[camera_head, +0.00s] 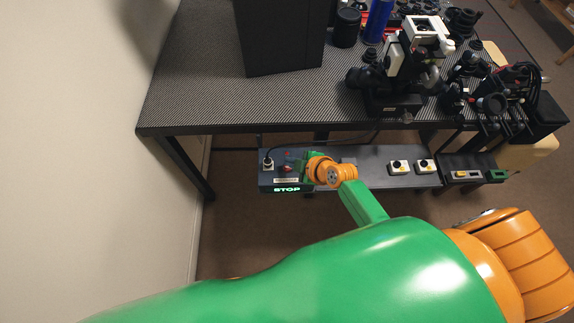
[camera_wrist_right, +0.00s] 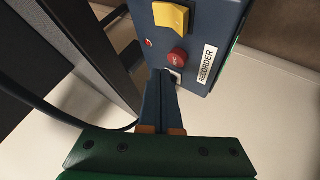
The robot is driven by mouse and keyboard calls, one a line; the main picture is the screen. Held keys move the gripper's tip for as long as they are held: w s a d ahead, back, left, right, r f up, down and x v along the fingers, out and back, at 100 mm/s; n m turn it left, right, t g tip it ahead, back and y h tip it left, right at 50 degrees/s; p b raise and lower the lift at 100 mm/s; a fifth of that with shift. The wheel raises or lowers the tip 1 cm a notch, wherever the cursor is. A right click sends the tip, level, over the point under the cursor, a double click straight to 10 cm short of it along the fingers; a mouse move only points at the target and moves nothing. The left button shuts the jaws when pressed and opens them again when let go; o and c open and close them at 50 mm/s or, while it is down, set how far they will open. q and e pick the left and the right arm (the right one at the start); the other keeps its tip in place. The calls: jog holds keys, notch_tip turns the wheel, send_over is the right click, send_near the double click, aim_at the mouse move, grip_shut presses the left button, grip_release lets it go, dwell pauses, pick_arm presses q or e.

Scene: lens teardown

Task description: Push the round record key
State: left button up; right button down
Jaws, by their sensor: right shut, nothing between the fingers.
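The round red key (camera_wrist_right: 178,56) shows in the right wrist view on a dark blue box (camera_wrist_right: 214,25), beside a white label reading "RECORDER" (camera_wrist_right: 207,64). My right gripper (camera_wrist_right: 163,73) is shut and empty. Its dark fingertips are just below the red key in that view, over part of a small white piece (camera_wrist_right: 176,76) on the box. Whether they touch the box, I cannot tell. My left gripper is not in view.
A yellow rocker (camera_wrist_right: 171,17) and a small red light (camera_wrist_right: 149,43) sit on the box near the key. A black cable (camera_wrist_right: 60,118) hangs at the left. White switch boxes (camera_head: 399,167) stand along the shelf. The table edge (camera_head: 230,130) overhangs behind it.

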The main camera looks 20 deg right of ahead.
aim_at(291, 169)
dwell(0.4)
jog(key=shift+f+b, duration=0.4)
jog(key=shift+f, duration=0.05)
jog(key=shift+f+b, duration=0.45)
dwell(0.4)
jog(key=shift+r, duration=0.15)
jog(key=shift+r+p, duration=0.8)
jog(key=shift+p, duration=0.1)
notch_tip(291, 169, up, 6)
jog(key=p, duration=0.6)
